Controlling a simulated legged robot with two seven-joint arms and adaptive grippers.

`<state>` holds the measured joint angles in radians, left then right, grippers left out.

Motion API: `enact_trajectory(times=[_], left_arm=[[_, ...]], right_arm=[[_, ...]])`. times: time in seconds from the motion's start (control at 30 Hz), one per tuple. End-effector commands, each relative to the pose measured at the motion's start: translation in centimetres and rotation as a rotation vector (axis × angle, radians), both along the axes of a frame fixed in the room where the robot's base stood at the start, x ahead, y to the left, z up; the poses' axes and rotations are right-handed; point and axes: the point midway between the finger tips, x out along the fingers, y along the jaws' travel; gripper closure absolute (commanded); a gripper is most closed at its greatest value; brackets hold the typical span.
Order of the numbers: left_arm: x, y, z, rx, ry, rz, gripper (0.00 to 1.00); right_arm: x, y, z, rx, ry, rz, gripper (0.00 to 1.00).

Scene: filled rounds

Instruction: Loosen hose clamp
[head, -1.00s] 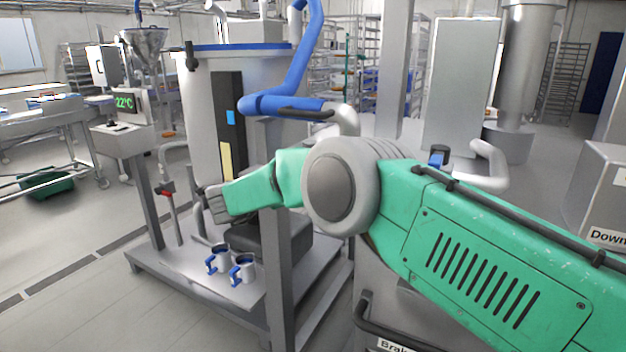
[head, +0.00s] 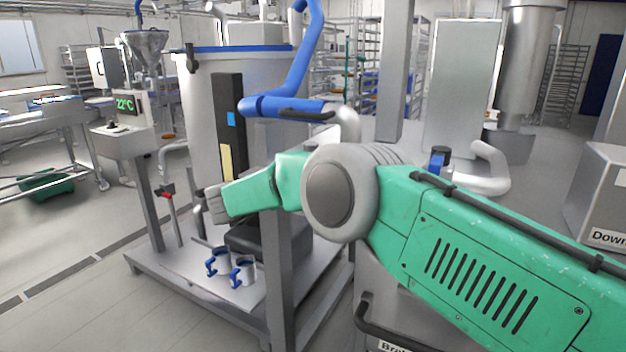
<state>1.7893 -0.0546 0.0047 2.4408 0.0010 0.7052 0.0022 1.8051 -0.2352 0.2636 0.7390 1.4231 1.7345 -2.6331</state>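My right arm comes in from the right, green with a grey joint. Its grey gripper (head: 214,203) is at the lower front of the steel vessel (head: 200,135); the arm hides part of it, and its finger opening cannot be made out. My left gripper is out of view. I cannot tell for certain which part is the hose clamp. Two metal rings with blue handles, one at the left (head: 218,262) and one at the right (head: 243,271), sit on the platform below my gripper. A blue fitting with a dark knob (head: 438,160) is on the steel pipe behind my arm.
A grey post (head: 279,275) stands in front of the platform (head: 185,268). A red-handled valve (head: 168,193) is left of my gripper. The floor (head: 75,290) at the lower left is open.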

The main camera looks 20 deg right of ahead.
Motion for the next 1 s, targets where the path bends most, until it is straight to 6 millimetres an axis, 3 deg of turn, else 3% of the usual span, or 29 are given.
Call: enact_trajectory(times=[0.03, 0.43, 0.47, 0.5, 1.0], left_arm=[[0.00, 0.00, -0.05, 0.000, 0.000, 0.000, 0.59], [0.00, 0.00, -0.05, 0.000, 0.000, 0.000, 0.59], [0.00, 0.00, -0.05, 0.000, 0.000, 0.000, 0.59], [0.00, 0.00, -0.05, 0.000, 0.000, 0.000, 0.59], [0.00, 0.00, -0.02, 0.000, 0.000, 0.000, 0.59]], right_arm=[[-0.28, 0.32, -1.02, 0.009, 0.018, -0.001, 1.00], [-0.28, 0.32, -1.03, 0.009, 0.018, -0.001, 1.00], [-0.29, 0.32, -1.03, 0.010, 0.019, -0.001, 0.72], [-0.28, 0.31, -1.01, 0.009, 0.018, -0.001, 0.71], [-0.10, 0.07, -0.42, 0.006, 0.007, -0.002, 0.71]])
